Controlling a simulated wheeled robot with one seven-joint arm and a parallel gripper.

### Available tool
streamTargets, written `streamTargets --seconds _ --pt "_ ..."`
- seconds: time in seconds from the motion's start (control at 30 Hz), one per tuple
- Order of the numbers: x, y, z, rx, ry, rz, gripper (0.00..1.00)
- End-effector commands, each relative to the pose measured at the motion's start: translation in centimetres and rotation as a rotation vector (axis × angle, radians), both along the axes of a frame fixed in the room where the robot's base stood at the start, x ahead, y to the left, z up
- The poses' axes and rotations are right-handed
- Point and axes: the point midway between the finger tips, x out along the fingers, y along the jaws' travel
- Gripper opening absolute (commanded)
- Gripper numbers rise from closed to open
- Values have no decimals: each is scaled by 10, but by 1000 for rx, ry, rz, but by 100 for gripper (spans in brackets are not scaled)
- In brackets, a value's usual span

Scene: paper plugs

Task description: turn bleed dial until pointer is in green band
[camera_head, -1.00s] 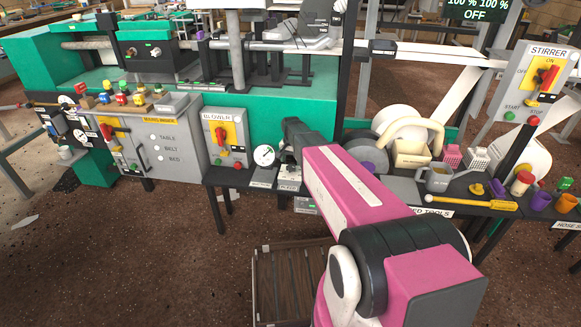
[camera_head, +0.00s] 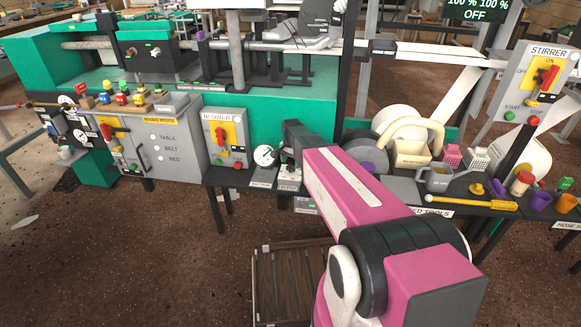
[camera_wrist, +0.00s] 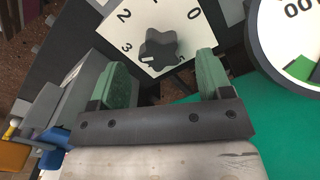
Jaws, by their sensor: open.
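The bleed dial (camera_wrist: 160,50) is a dark lobed knob with a pale mark, on a white plate (camera_wrist: 128,30) with printed numbers, in the wrist view. My gripper (camera_wrist: 163,72) is open, its two green fingers either side of the knob in the picture, with nothing held; I cannot tell whether they touch it. A round gauge (camera_wrist: 284,45) with a green band shows in part at the upper right of the wrist view; its pointer is not visible there. The gauge (camera_head: 265,156) also shows in the head view, too small to read. My arm hides the dial there.
The blower switch box (camera_head: 226,137) stands left of the gauge. A grey mug (camera_head: 438,178), a yellow tool (camera_head: 477,203) and several cups lie on the bench to the right. In the wrist view a grey box (camera_wrist: 82,90) is beside the left finger.

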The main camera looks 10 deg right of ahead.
Motion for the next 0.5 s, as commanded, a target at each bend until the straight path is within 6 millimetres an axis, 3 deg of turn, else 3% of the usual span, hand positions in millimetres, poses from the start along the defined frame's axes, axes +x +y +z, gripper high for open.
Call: streamTargets --seconds 0.5 --pt "0 0 -23 0 1 1 72"
